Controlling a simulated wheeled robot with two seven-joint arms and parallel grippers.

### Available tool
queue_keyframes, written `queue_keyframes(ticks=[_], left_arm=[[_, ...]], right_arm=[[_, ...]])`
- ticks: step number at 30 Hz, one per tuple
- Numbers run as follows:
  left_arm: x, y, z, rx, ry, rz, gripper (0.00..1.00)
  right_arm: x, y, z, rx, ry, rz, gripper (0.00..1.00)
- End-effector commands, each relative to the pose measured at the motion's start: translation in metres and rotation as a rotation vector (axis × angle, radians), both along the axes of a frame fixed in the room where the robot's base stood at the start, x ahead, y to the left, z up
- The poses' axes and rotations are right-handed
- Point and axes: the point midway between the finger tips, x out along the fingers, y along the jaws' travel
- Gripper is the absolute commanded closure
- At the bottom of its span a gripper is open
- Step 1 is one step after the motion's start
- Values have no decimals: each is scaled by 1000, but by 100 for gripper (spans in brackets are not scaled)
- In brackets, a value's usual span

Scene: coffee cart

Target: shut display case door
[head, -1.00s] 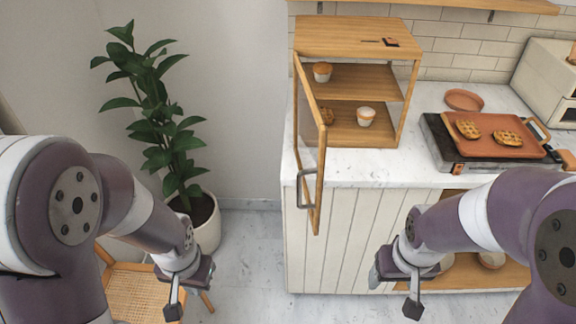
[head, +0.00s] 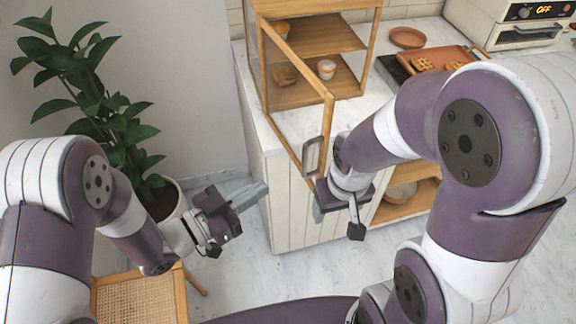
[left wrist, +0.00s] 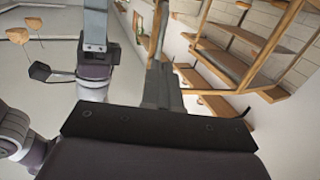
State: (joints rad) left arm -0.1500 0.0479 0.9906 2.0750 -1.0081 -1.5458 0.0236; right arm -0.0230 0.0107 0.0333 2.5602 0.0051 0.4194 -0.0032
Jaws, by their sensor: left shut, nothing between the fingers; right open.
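The wooden display case (head: 318,36) stands on the counter, with pastries on its shelves. Its glass door (head: 328,122), wood-framed, stands open, swung out from the case's left side past the counter front. The door's grey handle (head: 311,157) is near its free edge. My right gripper (head: 338,214) is open, just below and right of the handle; I cannot tell whether it touches the door. My left gripper (head: 248,196) is shut and empty, left of the door before the counter's end.
A potted plant (head: 95,110) and a woven stool (head: 135,298) are at left. A griddle with a pastry tray (head: 455,54), a plate (head: 407,38) and an oven (head: 500,28) are on the counter at right. Open floor lies between the stool and the counter.

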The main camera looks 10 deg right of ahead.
Motion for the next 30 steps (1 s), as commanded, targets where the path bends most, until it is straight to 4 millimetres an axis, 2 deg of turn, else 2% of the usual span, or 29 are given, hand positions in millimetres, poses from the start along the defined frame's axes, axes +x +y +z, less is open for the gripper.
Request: queue_keyframes(ticks=[6,12,18,30], left_arm=[[18,-44,1,2,1,-4,100],[31,-70,1,1,2,0,100],[35,-79,-1,1,2,2,100],[38,-81,-2,3,0,5,100]], right_arm=[[0,0,11,0,0,0,31],[0,0,18,0,0,0,31],[0,0,20,0,0,0,31],[0,0,18,0,0,0,31]])
